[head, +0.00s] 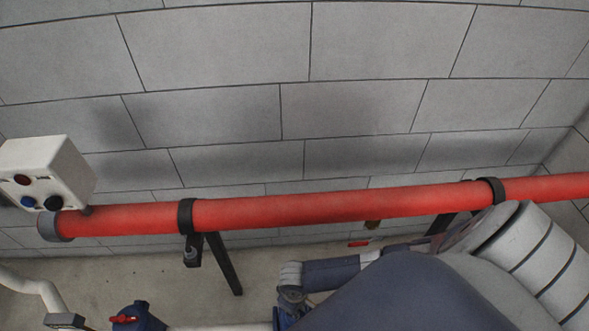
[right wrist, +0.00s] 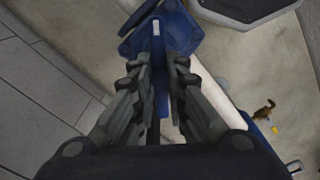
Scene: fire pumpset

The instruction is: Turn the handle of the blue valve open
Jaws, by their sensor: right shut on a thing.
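The blue valve (right wrist: 178,38) shows at the top of the right wrist view, with a narrow handle running down from it. My right gripper (right wrist: 161,68) is shut on this handle, with one finger on each side of it. The fingers hide much of the handle. In the head view my right arm covers the lower middle, and the gripper's fingers cannot be made out there. My left gripper is not in view.
A red pipe (head: 330,208) runs across in front of the block wall. A white control box (head: 45,172) hangs at the left. A blue fitting with a red handle (head: 128,318) is at lower left. A small brass valve (right wrist: 264,110) lies right of the gripper.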

